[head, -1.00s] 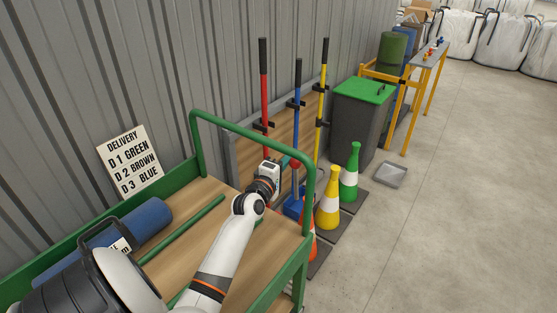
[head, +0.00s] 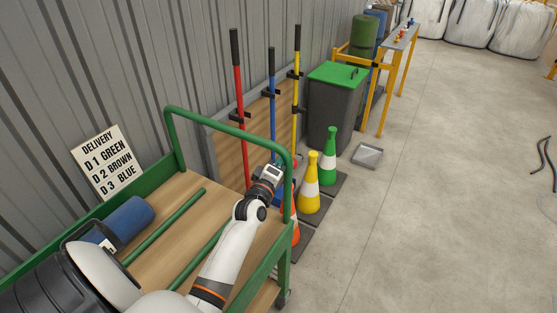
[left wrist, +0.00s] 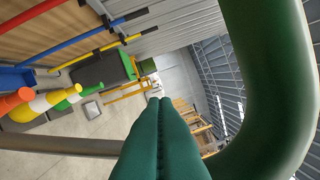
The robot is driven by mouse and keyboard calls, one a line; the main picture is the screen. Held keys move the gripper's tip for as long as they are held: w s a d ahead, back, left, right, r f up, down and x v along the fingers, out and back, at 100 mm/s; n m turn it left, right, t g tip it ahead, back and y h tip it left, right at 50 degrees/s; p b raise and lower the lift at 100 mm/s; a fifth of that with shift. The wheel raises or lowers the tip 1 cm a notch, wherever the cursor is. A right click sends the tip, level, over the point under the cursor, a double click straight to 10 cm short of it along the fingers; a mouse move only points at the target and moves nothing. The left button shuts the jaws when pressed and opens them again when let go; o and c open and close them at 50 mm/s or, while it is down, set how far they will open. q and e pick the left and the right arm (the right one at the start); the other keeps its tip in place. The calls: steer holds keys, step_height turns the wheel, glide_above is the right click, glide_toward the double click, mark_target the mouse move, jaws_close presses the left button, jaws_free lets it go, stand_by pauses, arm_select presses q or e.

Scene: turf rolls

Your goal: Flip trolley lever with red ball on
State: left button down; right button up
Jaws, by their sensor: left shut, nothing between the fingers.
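The trolley (head: 228,123) has a green tube frame and a wooden deck, and fills the lower left of the head view. I cannot make out a lever with a red ball on it in either view. My left gripper (head: 283,160) is at the trolley's end rail, near its right corner; its fingertips are mostly hidden in the head view. In the left wrist view its green fingers (left wrist: 160,101) are together and empty, with the thick green rail (left wrist: 268,70) close on the right. My right gripper is not in view.
A blue roll (head: 128,218) and green bars lie on the trolley. Beyond its end stand orange, yellow (head: 309,185) and green cones, long-handled tools and a green-lidded bin (head: 335,100). A yellow-legged bench (head: 402,38) holds small coloured items.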

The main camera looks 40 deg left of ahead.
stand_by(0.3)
arm_select(q)
steer(key=b+v, duration=0.1)
steer(key=v, duration=1.1)
steer(key=shift+d, duration=0.1)
